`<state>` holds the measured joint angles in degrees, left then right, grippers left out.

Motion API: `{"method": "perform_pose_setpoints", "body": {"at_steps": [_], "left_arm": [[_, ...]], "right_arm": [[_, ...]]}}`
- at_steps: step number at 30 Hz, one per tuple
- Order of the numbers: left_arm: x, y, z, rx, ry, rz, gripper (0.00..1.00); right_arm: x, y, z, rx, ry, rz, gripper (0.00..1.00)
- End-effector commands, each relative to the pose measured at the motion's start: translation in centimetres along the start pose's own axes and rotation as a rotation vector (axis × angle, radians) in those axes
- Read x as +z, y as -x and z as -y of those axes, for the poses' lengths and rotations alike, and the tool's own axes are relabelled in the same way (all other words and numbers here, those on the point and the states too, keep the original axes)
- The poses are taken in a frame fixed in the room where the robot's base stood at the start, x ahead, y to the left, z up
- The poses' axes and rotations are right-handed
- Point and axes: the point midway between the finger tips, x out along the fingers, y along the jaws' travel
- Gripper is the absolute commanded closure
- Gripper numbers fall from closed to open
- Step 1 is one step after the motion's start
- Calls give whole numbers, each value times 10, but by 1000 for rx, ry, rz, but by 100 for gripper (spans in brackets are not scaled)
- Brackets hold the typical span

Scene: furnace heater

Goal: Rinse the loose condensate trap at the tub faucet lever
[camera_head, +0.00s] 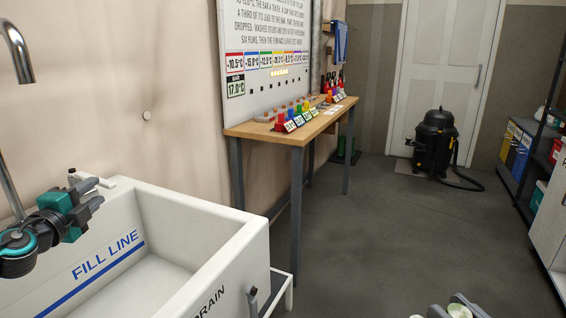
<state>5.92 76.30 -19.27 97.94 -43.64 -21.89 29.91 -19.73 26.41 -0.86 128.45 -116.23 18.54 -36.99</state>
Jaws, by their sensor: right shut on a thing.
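A white utility tub (215,262) marked FILL LINE inside and DRAIN on its front stands at the lower left. A chrome faucet spout (18,55) arches above it at the left edge. My left gripper (92,195), dark and teal, is over the tub's back left part, close to a small pale piece (106,183) at the back rim. I cannot tell whether that piece is the faucet lever, or whether the jaws are open. I cannot make out the condensate trap.
Pale rounded parts (460,308) at the bottom edge are cut off and unclear. A grey handle (252,300) is at the tub's right front. A wooden bench (262,131) with colored blocks stands along the wall. A black vacuum (434,140) is by the door. The middle floor is clear.

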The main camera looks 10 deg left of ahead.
Motion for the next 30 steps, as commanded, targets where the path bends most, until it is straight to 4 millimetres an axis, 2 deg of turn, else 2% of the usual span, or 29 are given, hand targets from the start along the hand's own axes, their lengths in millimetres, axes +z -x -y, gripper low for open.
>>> {"method": "perform_pose_setpoints", "body": {"at_steps": [18,30], "left_arm": [[-3,-58,1,-3,2,-5,62],[-4,-69,0,-1,-1,-7,62]], "right_arm": [[12,0,0,0,0,1,100],[13,0,0,0,0,1,100]]}}
